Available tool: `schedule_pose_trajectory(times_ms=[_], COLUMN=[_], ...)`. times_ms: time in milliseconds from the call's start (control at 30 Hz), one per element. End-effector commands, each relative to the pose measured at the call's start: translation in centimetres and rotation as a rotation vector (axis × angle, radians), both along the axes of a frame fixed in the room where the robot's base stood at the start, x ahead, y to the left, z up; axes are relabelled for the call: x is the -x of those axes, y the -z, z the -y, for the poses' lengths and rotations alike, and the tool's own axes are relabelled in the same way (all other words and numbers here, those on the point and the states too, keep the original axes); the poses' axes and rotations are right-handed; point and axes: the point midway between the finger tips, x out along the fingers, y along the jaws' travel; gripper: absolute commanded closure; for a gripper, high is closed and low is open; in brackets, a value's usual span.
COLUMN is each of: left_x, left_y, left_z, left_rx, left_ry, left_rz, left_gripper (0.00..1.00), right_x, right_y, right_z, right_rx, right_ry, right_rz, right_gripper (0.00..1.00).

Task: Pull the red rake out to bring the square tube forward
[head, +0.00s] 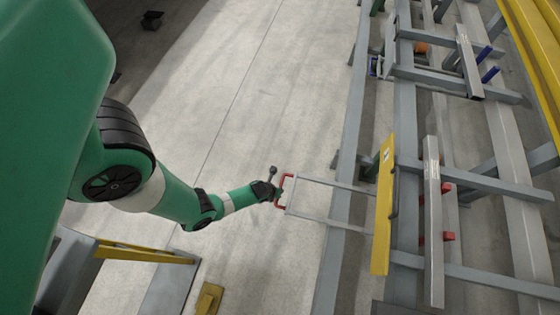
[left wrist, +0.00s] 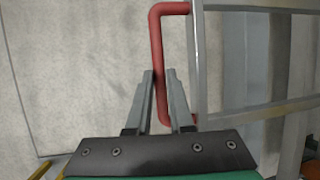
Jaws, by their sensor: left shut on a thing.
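The red rake's handle (head: 282,190) is a red bar at the left end of a grey frame with two long rods (head: 335,184). The rods run right, past a yellow bar, towards the square tube (head: 433,225), a long grey bar lying across the rails. Two red prongs (head: 448,236) show just right of the tube; I cannot tell if they touch it. My left gripper (head: 277,192) is shut on the handle. In the left wrist view its fingers (left wrist: 160,85) straddle the red handle bar (left wrist: 157,50). My right gripper is not in view.
A yellow bar (head: 383,205) stands along the table's near side, left of the tube. Another grey tube (head: 468,62) lies farther back near blue pegs (head: 488,74). The concrete floor (head: 225,110) left of the table is mostly clear. A yellow block (head: 208,299) sits at the bottom.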

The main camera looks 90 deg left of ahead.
Motion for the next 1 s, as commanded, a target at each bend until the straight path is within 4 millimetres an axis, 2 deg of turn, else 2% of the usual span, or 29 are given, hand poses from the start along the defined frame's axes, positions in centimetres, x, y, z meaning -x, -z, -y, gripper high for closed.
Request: schedule_pose_trajectory(times_ms=[433, 467, 600, 867, 1000], left_x=[0.4, 0.4, 0.3, 0.1, 0.3], left_y=[0.3, 0.3, 0.2, 0.1, -1.0], left_z=[0.1, 0.1, 0.1, 0.1, 0.3], left_rx=[0.004, 0.004, 0.003, 0.002, 0.001], left_ry=[-0.001, -0.001, 0.0, 0.0, 0.001], left_rz=[-0.01, -0.01, -0.007, -0.005, -0.004], left_gripper=[1.0, 0.77, 0.52, 0.5, 0.5], right_x=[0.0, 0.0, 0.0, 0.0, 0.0], right_y=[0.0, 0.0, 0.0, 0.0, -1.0], right_z=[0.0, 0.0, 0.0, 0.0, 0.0], right_rx=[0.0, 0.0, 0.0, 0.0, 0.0], right_ry=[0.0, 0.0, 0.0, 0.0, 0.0], right_rz=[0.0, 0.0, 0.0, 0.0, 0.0], right_gripper=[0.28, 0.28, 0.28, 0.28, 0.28])
